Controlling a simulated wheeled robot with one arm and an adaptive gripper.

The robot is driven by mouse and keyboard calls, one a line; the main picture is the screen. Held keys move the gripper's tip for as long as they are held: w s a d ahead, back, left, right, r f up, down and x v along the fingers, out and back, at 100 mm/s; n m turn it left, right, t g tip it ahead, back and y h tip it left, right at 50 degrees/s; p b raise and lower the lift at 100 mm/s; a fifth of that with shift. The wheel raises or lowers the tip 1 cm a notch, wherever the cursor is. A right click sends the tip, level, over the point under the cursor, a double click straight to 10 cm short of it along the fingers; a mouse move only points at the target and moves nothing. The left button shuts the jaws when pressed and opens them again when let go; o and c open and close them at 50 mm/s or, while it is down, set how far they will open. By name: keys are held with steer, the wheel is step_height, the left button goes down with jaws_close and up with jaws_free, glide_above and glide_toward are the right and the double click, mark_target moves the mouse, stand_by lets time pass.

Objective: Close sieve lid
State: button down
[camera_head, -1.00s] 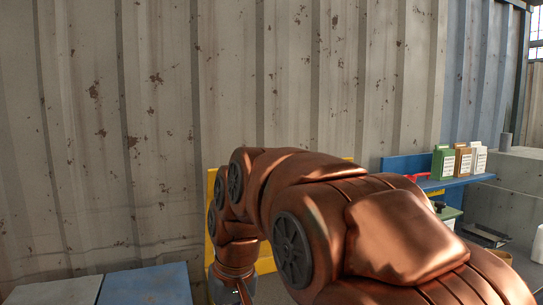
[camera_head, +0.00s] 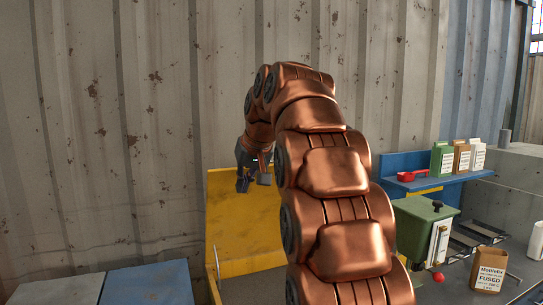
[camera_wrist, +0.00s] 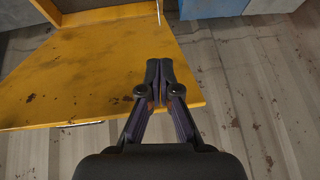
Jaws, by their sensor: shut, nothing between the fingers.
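A yellow panel (camera_head: 240,225), which looks like the sieve lid, stands raised against the corrugated wall. It also fills the upper left of the wrist view (camera_wrist: 85,65), with worn dark spots on its face. My gripper (camera_head: 243,186) is at the panel's top left edge in the head view. In the wrist view my gripper (camera_wrist: 158,68) is shut and empty, its fingertips overlapping the panel near one edge. I cannot tell whether they touch it. My arm hides the panel's right part and most of what lies below it.
A green box (camera_head: 420,225) with a dark knob stands right of my arm. A paper bag (camera_head: 489,270) is at the lower right. A blue shelf (camera_head: 440,183) holds a red scoop (camera_head: 411,176) and several cartons.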

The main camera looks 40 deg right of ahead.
steer(key=w+d+r+t+h+p, duration=0.2)
steer(key=w+d+r+t, duration=0.1)
steer(key=d+r, duration=0.9)
steer(key=x, duration=0.9)
steer(key=shift+d+f+b, duration=0.3)
steer(key=shift+d+b, duration=0.05)
steer(key=shift+d, duration=0.05)
steer(key=shift+s+a, duration=0.25)
steer(key=shift+s+f+b, duration=0.45)
steer(key=shift+s+f, duration=0.05)
steer(key=shift+s, duration=0.1)
steer(key=shift+s+a+f, duration=0.3)
steer(key=shift+s+f, duration=0.05)
steer(key=shift+s, duration=0.3)
steer(key=shift+s, duration=0.1)
steer(key=shift+f, duration=0.15)
